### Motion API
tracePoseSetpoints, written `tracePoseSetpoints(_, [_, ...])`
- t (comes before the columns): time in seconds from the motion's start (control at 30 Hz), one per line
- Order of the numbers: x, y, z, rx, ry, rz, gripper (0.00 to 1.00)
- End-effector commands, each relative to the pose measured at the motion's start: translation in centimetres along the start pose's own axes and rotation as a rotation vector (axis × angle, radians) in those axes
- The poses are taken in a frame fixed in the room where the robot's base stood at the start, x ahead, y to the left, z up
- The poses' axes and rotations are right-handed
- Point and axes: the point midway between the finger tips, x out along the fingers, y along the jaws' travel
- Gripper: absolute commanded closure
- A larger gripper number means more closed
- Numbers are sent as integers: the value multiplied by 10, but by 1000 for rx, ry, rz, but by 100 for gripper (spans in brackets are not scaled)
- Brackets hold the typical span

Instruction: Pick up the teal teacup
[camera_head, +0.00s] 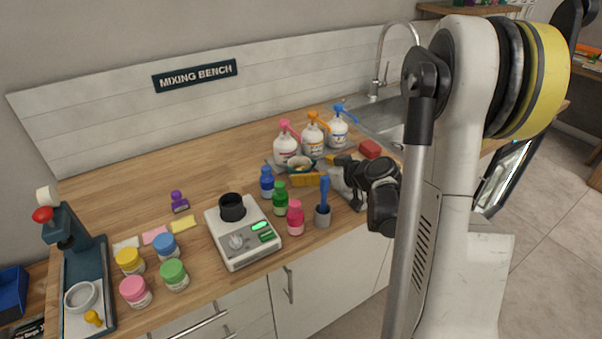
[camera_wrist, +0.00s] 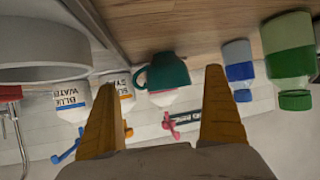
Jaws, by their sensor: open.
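The teal teacup (camera_wrist: 165,72) shows upside down in the wrist view, as the whole view is inverted. Its handle points left there. It stands on the wooden counter in front of the white pump bottles. In the head view only its rim and pale inside (camera_head: 301,163) show clearly, behind my yellow-brown fingers. My gripper (camera_head: 310,180) is low over the counter, open and empty. In the wrist view the cup sits in the gap between my two fingertips (camera_wrist: 163,82), beyond them. I cannot tell the exact distance left between fingers and cup.
White pump bottles (camera_head: 285,150) stand close behind the cup. Blue (camera_head: 267,182) and green (camera_head: 280,198) bottles stand to its left. A large white round thing (camera_wrist: 50,55) is close by in the wrist view.

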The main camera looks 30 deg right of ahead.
Motion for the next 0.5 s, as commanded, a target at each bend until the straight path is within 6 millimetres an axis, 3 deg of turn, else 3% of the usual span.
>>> tracePoseSetpoints(0.23, [40, -4, 0, -1, -1, -2, 0])
tracePoseSetpoints(0.5, [43, -4, -2, 1, 0, 0, 3])
